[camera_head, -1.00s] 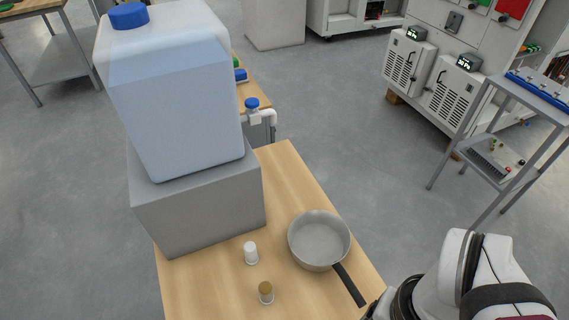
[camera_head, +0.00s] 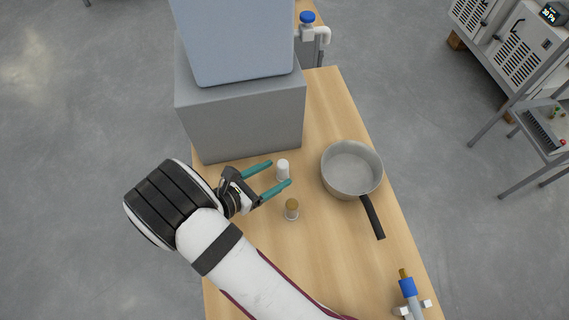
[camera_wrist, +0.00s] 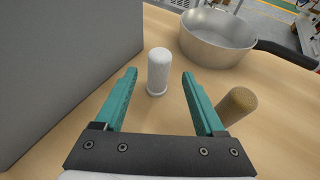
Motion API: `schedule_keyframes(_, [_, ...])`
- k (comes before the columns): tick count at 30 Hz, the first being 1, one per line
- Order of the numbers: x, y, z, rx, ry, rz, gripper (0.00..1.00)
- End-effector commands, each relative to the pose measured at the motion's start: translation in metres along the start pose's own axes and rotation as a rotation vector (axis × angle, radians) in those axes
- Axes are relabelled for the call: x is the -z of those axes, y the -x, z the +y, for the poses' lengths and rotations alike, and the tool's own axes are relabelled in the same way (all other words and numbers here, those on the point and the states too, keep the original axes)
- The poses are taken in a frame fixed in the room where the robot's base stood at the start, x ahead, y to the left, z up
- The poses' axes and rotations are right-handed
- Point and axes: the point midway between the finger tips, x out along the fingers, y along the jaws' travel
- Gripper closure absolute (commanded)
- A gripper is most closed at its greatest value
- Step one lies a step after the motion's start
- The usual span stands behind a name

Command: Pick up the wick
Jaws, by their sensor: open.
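A small white upright cylinder with a rounded top (camera_head: 283,167) stands on the wooden table; it also shows in the wrist view (camera_wrist: 158,69). A similar small piece with a brown top (camera_head: 292,206) stands nearer, and in the wrist view it is just right of the right finger (camera_wrist: 238,102). I cannot tell for sure which of them is the wick. My gripper (camera_head: 281,173) is open and empty, its teal fingers pointing at the white cylinder. In the wrist view the cylinder appears between the fingertips, with a gap on each side.
A grey metal pan (camera_head: 350,171) with a black handle stands right of the cylinders. A large grey block (camera_head: 245,125) carrying a bluish container (camera_head: 235,40) stands behind and left. A blue-and-grey fitting (camera_head: 408,288) is at the lower right. The wooden table (camera_head: 330,265) is bare in front.

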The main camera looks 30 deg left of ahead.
Motion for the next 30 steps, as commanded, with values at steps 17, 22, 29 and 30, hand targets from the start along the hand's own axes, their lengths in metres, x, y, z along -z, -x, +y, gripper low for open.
schedule_keyframes(17, [-0.001,-0.068,0.002,0.000,-0.003,0.001,0.28])
schedule_keyframes(22, [-0.001,-0.068,0.002,0.001,-0.003,0.001,0.46])
schedule_keyframes(29, [-0.001,-0.068,0.002,0.001,-0.003,0.001,0.88])
schedule_keyframes(30, [-0.001,-0.068,0.002,0.001,-0.003,0.001,0.95])
